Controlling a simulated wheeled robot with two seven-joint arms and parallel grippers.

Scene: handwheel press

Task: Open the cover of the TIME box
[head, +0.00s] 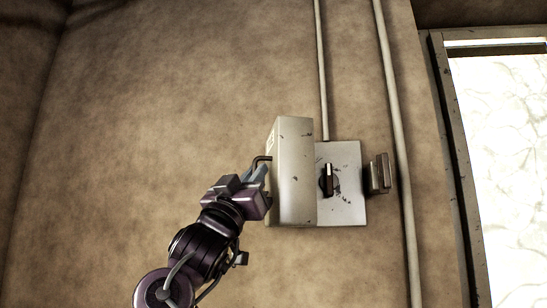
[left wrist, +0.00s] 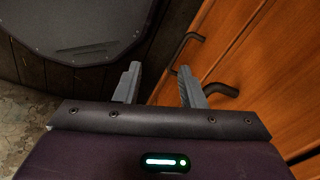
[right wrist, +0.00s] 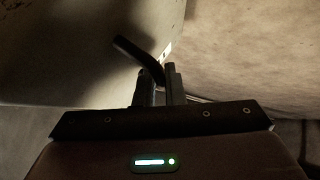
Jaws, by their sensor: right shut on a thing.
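The TIME box is on the wall; its grey base panel (head: 345,205) shows with a dark rotary switch (head: 329,180) on it. Its pale grey cover (head: 296,175) is swung out to the left, so the switch is exposed. A dark bent handle (head: 262,159) is on the cover's left side, and it also shows in the right wrist view (right wrist: 130,47). My right gripper (head: 262,178) is shut on this handle, its fingers (right wrist: 160,85) close together around it. My left gripper (left wrist: 158,85) is open and empty, away from the box.
Pipes (head: 392,100) run up the wall near the box. A small brown bracket (head: 380,173) is right of the panel, and a bright window (head: 505,160) is further right. Orange wooden fronts with dark handles (left wrist: 188,45) lie beyond my left gripper.

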